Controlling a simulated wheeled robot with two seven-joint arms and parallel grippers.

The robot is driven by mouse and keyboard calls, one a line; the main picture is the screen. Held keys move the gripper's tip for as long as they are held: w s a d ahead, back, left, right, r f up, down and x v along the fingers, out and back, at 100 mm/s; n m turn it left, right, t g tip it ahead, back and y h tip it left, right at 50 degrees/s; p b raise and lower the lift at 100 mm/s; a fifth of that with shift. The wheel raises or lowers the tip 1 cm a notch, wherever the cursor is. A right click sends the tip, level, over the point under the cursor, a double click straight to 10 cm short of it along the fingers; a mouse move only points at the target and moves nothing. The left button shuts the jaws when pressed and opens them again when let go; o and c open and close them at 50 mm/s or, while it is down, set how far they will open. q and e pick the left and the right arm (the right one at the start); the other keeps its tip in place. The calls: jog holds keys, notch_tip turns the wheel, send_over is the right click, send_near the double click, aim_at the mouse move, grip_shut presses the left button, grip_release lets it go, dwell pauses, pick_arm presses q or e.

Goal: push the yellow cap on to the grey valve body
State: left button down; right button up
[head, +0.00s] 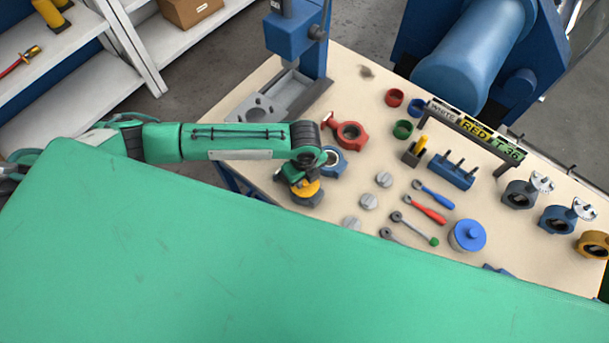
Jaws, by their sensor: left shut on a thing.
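My left gripper (300,176) points down over the left front part of the bench. It is shut on the yellow cap (307,189), which shows as a yellow disc under the wrist. The dark grey valve body (308,202) sits directly beneath the cap, mostly hidden by the cap and gripper. The cap appears to be over the body; I cannot tell whether they touch or how far the cap is seated. The fingertips are largely hidden by the wrist. My right gripper is not in view.
A blue valve body (334,164) stands close beside the gripper, and a red valve body (351,134) lies behind it. Grey discs (369,202), tools (430,209) and a blue lidded pot (467,235) lie to the right. A blue press (290,35) stands at the back left.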

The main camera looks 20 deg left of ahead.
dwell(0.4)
pick_arm(q)
jog(key=shift+p, duration=0.35)
jog(key=shift+p, duration=0.4)
dwell(0.8)
jog(key=shift+f+b, duration=0.4)
jog(key=shift+f, duration=0.55)
dwell(0.6)
jog(key=shift+s, duration=0.1)
dwell(0.3)
jog(key=shift+r+p, duration=0.15)
jog(key=shift+p, duration=0.3)
